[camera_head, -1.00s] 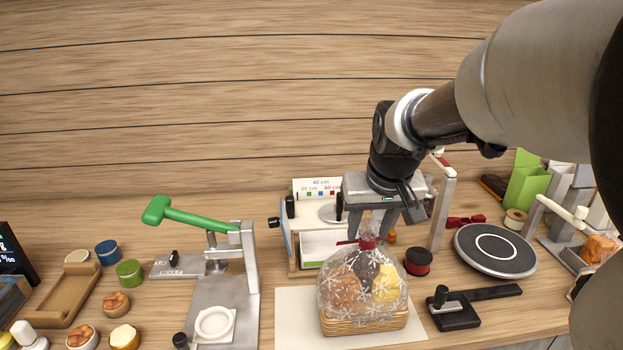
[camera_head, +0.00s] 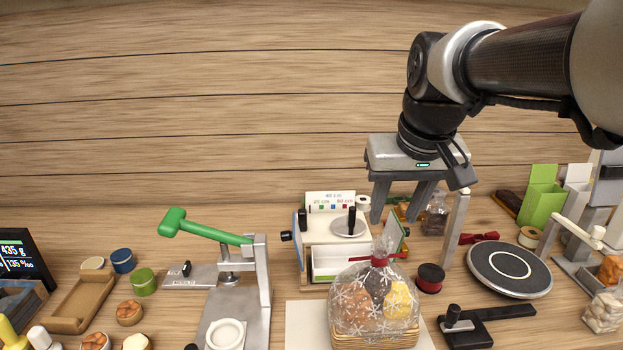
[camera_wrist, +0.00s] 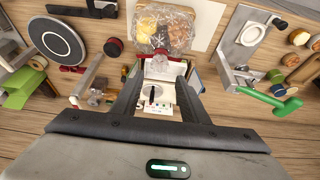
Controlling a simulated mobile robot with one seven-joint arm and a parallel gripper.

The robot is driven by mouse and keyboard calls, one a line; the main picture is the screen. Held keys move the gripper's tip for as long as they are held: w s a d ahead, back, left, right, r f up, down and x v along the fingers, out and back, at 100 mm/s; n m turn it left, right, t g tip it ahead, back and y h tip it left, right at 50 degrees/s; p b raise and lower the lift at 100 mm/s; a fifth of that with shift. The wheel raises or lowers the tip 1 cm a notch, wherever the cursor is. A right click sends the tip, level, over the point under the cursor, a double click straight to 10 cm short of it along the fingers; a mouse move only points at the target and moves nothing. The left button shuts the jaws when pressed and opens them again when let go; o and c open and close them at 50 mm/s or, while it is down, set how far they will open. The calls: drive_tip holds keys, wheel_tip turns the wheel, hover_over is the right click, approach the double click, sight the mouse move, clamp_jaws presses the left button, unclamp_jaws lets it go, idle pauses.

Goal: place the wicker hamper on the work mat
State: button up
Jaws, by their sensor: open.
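The wicker hamper (camera_head: 374,341) stands upright on the pale work mat (camera_head: 305,318) near the front edge of the view. It is wrapped in clear film with white snowflakes and gathered at the top with a red tie (camera_head: 379,262). Its lower edge is near the bottom of the head view. In the wrist view the wrapped hamper (camera_wrist: 165,28) lies on the mat (camera_wrist: 203,14), beyond the fingertips. My gripper (camera_head: 397,218) is open and empty, above and behind the hamper, clear of the tie.
A ribbon dispenser (camera_head: 335,262) stands behind the hamper. A green-handled press (camera_head: 240,265) is to the left. A black turntable (camera_head: 509,268), a red spool (camera_head: 430,278) and a black-handled tool (camera_head: 466,330) are to the right. Green boxes (camera_head: 540,197) stand at the far right.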

drive_tip(key=s+a+f, duration=0.1)
drive_tip(key=s+f, duration=0.2)
drive_tip(key=s, duration=0.4)
drive_tip(key=s+a+f+t, duration=0.1)
drive_tip(key=s+f, duration=0.2)
drive_tip(key=s, duration=0.4)
drive_tip(key=shift+s+a+f, duration=0.15)
drive_tip(key=shift+s+f, duration=0.1)
drive_tip(key=shift+f, duration=0.15)
